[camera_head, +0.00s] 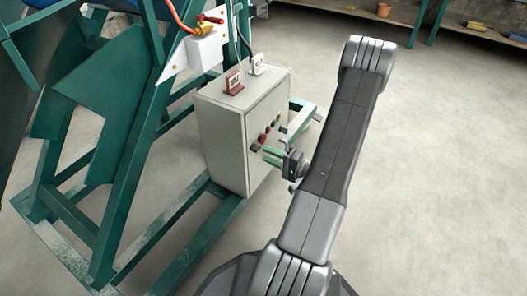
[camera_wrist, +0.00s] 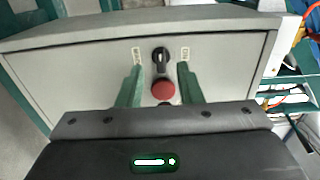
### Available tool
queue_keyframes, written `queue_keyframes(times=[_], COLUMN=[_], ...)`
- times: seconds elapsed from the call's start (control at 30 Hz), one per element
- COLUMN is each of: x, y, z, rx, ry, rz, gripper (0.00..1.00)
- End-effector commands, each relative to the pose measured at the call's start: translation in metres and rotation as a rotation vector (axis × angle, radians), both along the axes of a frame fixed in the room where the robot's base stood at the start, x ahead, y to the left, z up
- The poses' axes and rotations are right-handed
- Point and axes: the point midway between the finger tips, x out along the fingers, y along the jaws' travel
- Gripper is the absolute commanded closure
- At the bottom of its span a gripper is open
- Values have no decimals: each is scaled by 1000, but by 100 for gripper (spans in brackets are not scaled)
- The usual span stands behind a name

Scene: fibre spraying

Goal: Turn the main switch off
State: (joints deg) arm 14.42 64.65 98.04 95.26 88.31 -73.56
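The grey control box (camera_head: 225,140) stands on the green frame, its front panel facing my arm. In the wrist view the panel (camera_wrist: 100,68) carries a black rotary main switch (camera_wrist: 160,57) between two small labels, with its handle roughly upright. A red round button (camera_wrist: 163,91) sits just below the switch. My gripper (camera_wrist: 159,72) is open, with its green fingers on either side of the switch and button. In the head view my gripper (camera_head: 268,154) is close to the panel. Whether the fingers touch the switch cannot be told.
Green frame beams (camera_head: 190,235) run along the floor. The floor at right is clear.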

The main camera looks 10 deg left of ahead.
Motion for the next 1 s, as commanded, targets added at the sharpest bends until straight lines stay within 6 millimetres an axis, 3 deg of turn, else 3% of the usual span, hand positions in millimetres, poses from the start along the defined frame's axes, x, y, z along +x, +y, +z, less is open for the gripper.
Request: queue_keyframes(times=[0.2,0.5,1.0], x=[-15,-32,-36], y=[-45,-89,-99], z=[3,1,0], rx=[0,0,0], ry=[0,0,-1], rz=[-6,-3,1], gripper=[67,67,67])
